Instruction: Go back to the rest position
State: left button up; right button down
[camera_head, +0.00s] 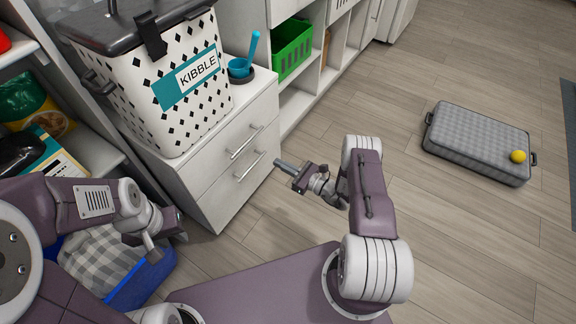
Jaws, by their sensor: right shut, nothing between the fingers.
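My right gripper (282,164) is shut and empty. It points left toward the white drawer cabinet (215,187), a little in front of its lower right edge in the picture. My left arm comes in from the left. My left gripper (152,251) points down over the blue bin with a checked cloth, and its fingers are too small and hidden to tell open from shut. No object shows in it.
A kibble container (165,95) and a blue scoop in a bowl (240,67) stand on the cabinet. A blue bin (150,285) holds checked cloth (98,254). A grey pet bed (475,135) with a yellow ball (518,156) lies right. Floor between is clear.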

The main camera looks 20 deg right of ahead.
pick_arm(q)
jog(key=shift+s+r, duration=0.1)
jog(key=shift+r, duration=0.45)
pick_arm(e)
jog(key=v, duration=0.3)
jog(key=shift+a, duration=0.1)
